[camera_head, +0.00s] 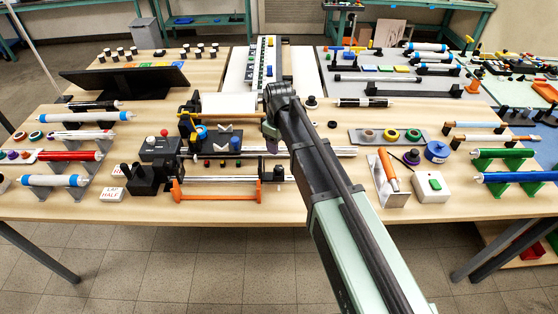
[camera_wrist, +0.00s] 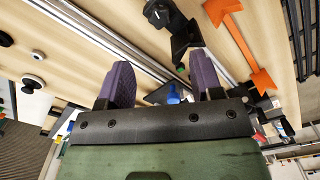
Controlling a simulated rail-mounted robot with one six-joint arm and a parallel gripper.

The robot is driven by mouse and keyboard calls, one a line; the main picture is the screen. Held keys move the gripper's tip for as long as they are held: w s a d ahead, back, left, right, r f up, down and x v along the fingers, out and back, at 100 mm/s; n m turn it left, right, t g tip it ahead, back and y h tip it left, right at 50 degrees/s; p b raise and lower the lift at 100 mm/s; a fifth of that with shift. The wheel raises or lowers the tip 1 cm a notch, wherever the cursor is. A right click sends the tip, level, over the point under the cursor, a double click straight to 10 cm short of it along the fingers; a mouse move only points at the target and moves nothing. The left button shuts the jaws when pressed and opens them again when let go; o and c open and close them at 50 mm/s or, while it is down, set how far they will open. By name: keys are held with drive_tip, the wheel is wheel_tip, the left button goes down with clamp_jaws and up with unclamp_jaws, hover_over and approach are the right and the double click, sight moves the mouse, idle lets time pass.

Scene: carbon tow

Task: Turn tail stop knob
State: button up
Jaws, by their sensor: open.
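My gripper (camera_wrist: 168,85) is open, with its two purple finger pads apart and nothing seen held between them. In the head view my gripper (camera_head: 271,146) is over the rail fixture, mostly hidden by my arm. A black stop-like piece (camera_wrist: 180,32) stands beside the silver rails, ahead of the fingers in the wrist view. Its round black end with a white mark (camera_wrist: 157,13) looks like the knob, outside the finger gap. The piece also shows in the head view (camera_head: 275,173), at the right end of the orange bar. It is small there and its turn angle cannot be told.
The silver rails (camera_wrist: 115,40) run close to the fingers. The orange bar (camera_head: 215,191) lies along the fixture's front. A black joystick box (camera_head: 145,180) stands left; a white box with a green button (camera_head: 432,187) stands right. The table's front strip is mostly clear.

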sight(279, 167)
wheel_tip(279, 167, down, 11)
drive_tip(key=b, duration=1.1)
drive_tip(key=shift+w+f, duration=0.1)
drive_tip(key=c, duration=0.9)
drive_tip(key=shift+c, duration=0.2)
